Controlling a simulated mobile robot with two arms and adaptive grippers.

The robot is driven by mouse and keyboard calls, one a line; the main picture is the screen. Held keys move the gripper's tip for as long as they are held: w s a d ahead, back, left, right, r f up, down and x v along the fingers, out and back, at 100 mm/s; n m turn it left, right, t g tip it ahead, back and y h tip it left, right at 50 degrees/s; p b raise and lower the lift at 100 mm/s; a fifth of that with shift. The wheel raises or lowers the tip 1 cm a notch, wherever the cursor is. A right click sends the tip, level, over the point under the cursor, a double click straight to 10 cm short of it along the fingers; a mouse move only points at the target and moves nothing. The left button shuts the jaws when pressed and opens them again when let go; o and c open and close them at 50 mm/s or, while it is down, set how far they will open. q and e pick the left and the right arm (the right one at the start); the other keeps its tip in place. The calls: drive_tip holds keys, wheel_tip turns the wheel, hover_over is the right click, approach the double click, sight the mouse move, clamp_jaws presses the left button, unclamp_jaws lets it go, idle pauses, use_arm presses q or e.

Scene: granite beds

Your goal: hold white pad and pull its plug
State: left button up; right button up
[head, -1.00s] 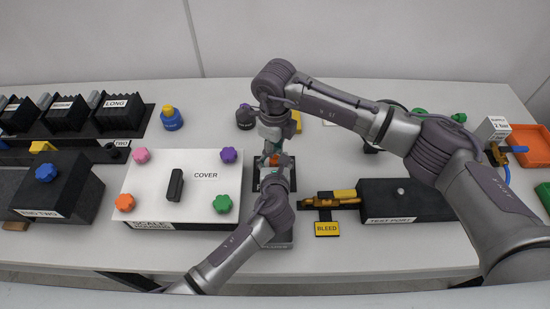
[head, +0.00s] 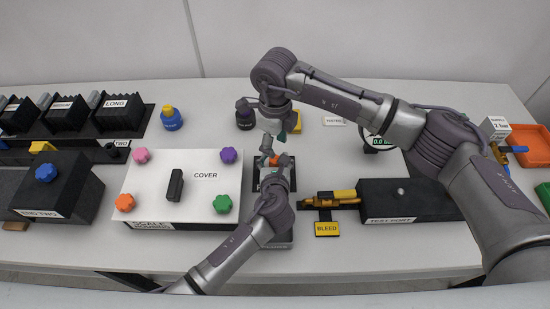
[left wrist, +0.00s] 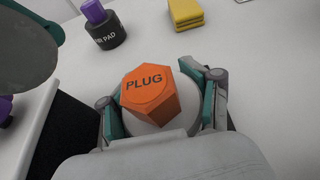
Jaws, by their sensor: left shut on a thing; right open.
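The orange plug (left wrist: 148,92), marked PLUG, sits on the rounded white pad (left wrist: 142,128) in the left wrist view. The fingers of my left gripper (left wrist: 160,110) are shut on the pad from both sides. In the head view, my left gripper (head: 270,163) is beside the orange plug (head: 286,160) and hides most of the pad. My right gripper (head: 281,130) is open and empty, beyond the plug and apart from it. Part of it fills the upper left of the left wrist view (left wrist: 28,50).
A dark pad (left wrist: 108,33) with a purple top stands behind, near yellow blocks (left wrist: 186,14). The white cover (head: 150,190) with coloured knobs is left of my left arm. The bleed valve (head: 335,196) and black test port (head: 415,198) are right.

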wheel_tip(320, 180, up, 12)
idle(0.6)
drive_tip(key=shift+o, duration=0.3)
